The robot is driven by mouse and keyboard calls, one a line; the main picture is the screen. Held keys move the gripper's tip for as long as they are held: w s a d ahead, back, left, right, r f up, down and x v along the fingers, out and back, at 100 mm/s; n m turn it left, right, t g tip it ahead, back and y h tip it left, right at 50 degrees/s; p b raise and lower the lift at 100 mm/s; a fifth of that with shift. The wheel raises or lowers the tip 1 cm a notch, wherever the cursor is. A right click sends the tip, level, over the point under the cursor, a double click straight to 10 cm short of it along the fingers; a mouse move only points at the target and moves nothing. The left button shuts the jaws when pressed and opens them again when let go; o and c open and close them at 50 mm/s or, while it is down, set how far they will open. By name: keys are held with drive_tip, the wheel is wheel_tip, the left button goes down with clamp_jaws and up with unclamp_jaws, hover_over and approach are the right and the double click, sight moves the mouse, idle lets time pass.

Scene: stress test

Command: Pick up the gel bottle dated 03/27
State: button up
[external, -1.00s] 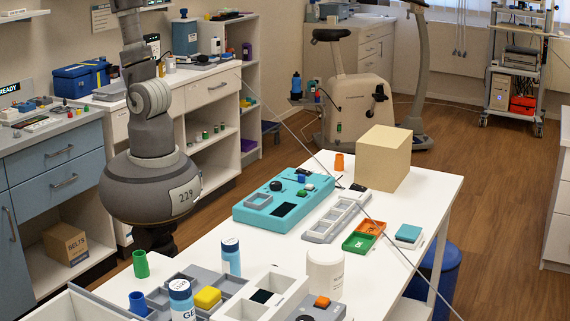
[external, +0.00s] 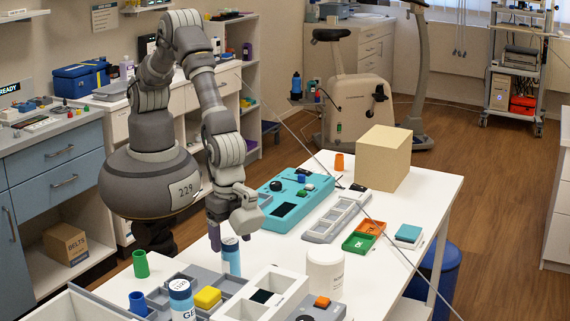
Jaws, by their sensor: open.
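My gripper (external: 229,236) points down close to this second bottle's cap. One finger shows left of the cap and the other just above its right side. The jaws are open and hold nothing. I cannot tell whether they touch the cap.
A grey tray with a yellow block (external: 207,297) lies beside the bottles. A green cup (external: 141,264) and a blue cup (external: 138,303) stand left. A white jar (external: 325,271) stands right. A teal device (external: 288,201) and a beige box (external: 383,158) are further back on the white table.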

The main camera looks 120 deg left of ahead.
sight(230, 258)
drive_tip(key=f, duration=0.2)
drive_tip(key=f+b, duration=0.1)
drive_tip(key=f, duration=0.1)
drive_tip(key=f+b, duration=0.1)
drive_tip(key=f, duration=0.1)
drive_tip(key=shift+d, duration=0.4)
drive_tip(key=c, duration=1.2)
